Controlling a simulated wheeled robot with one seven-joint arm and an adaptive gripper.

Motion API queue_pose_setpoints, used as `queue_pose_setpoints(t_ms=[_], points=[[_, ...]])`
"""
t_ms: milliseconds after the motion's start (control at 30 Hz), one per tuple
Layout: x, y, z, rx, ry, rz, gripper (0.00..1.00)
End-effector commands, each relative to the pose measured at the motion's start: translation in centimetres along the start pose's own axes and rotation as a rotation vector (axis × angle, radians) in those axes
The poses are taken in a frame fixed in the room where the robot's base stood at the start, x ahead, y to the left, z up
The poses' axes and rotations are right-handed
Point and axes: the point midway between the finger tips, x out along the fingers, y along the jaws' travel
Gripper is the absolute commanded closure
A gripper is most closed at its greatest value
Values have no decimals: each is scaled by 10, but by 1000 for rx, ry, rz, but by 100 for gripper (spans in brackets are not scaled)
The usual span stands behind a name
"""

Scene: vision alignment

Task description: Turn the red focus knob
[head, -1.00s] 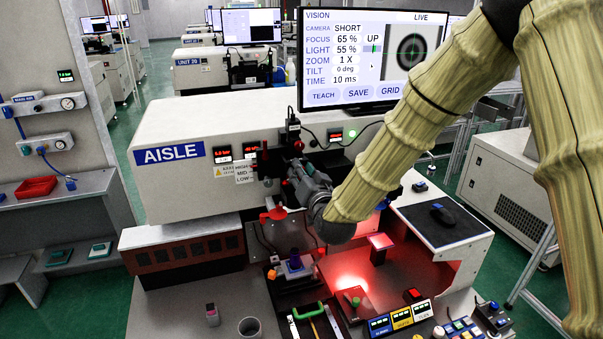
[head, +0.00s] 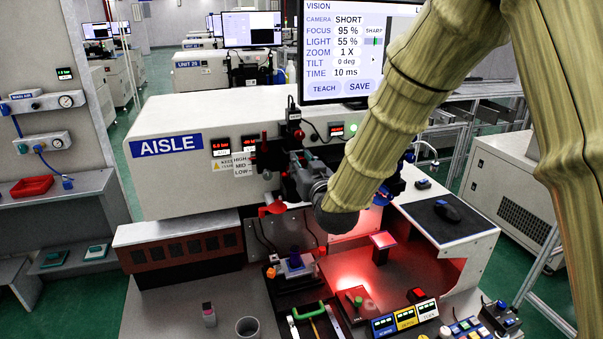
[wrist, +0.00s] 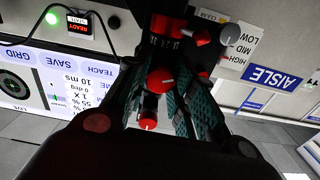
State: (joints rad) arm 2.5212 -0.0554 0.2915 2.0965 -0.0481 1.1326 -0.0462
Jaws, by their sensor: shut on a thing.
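My gripper (head: 308,178) reaches the camera unit on the front of the white machine (head: 175,117) in the head view. In the wrist view its two teal-padded fingers (wrist: 163,88) are shut around a red knob (wrist: 160,79) with a white line on it. A second red, round-ended part (wrist: 149,112) with a white mark shows close below it between the fingers. In the head view my gripper and arm hide the held knob. The vision screen (head: 345,52) reads FOCUS 95 % and SHARP, with a green line in the small bar.
A HIGH/MID/LOW label (head: 243,164) and red readouts are left of my gripper. My arm covers the screen's right part.

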Motion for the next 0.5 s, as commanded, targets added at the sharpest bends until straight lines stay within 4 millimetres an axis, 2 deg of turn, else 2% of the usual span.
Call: queue_pose_setpoints(t_ms=[200,500], points=[[0,0,2,-117,1,0,99],[0,0,0,-185,0,0,99]])
